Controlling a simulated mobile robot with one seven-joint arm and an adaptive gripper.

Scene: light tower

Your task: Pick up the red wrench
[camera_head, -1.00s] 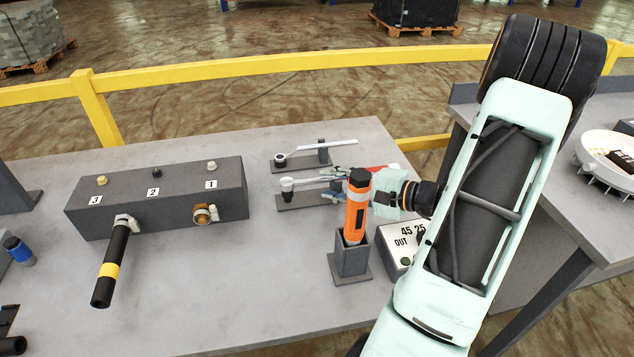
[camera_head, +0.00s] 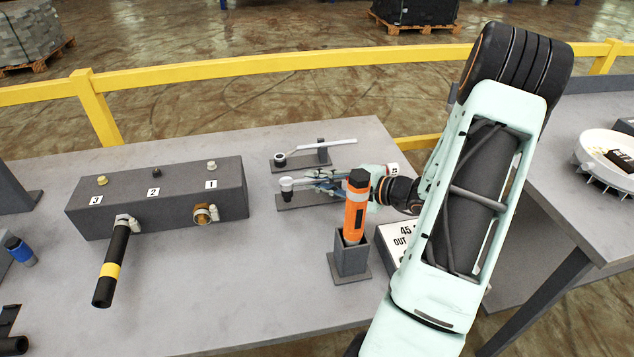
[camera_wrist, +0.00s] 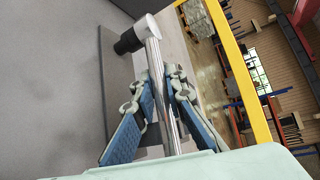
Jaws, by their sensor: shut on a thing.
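In the head view, a wrench (camera_head: 302,182) with a pale head and dark socket lies over the nearer of two low grey stands. My gripper (camera_head: 325,183) reaches it from the right and is shut on its shaft. In the wrist view, the silver shaft (camera_wrist: 155,60) runs between the blue-padded fingers of my gripper (camera_wrist: 160,90), with its white head and black socket beyond. The held part looks silver. A small red patch (camera_head: 396,170) shows behind my gripper; I cannot tell whether it is part of this wrench. The handle end is hidden.
A second silver wrench (camera_head: 325,146) rests on the stand behind. An orange-and-black tool (camera_head: 356,210) stands in a grey holder just in front of my gripper. A labelled box (camera_head: 392,245) is partly hidden by my arm. A numbered grey block (camera_head: 160,205) stands left.

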